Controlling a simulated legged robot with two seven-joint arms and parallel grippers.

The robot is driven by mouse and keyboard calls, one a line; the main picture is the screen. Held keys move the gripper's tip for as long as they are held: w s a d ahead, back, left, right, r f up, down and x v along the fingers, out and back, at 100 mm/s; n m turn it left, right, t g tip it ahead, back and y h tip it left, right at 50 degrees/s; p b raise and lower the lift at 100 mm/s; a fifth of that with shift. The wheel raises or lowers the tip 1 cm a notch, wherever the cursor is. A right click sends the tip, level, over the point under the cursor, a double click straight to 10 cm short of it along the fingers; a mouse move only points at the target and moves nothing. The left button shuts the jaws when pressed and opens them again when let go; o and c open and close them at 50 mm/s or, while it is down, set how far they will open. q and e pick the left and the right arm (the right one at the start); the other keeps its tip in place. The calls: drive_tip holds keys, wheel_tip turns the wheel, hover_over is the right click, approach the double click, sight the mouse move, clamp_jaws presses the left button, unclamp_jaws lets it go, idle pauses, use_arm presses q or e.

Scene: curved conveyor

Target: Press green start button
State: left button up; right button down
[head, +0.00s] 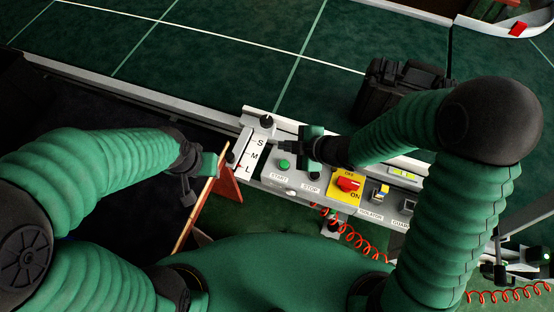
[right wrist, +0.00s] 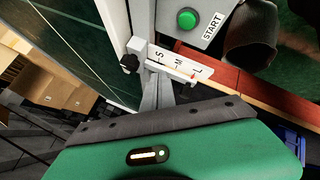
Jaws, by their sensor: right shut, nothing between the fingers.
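The green start button (head: 284,165) sits on the grey control panel (head: 268,178), above the START label. In the right wrist view the button (right wrist: 187,19) is near the top edge, clear of any finger. My right gripper (head: 282,146) is shut and empty, pointing left, just above the button in the head picture; I cannot tell its height over the panel. My left gripper (head: 190,188) hangs left of the panel, away from the button; its jaws are too dark to read.
A red and yellow isolator switch (head: 347,184) is right of the STOP label. The S-M-L slider plate (head: 254,150) is left of the button. A black case (head: 400,88) stands on the green conveyor belt (head: 215,60). A coiled red cable (head: 345,232) hangs below the panel.

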sight(287, 165)
drive_tip(key=f+b, duration=0.8)
drive_tip(key=shift+d+f, duration=0.15)
drive_tip(key=shift+d, duration=0.1)
drive_tip(key=shift+d+f, duration=0.1)
drive_tip(key=shift+f, duration=0.2)
idle(1.6)
drive_tip(key=shift+f+b, duration=0.35)
drive_tip(key=shift+b, duration=0.15)
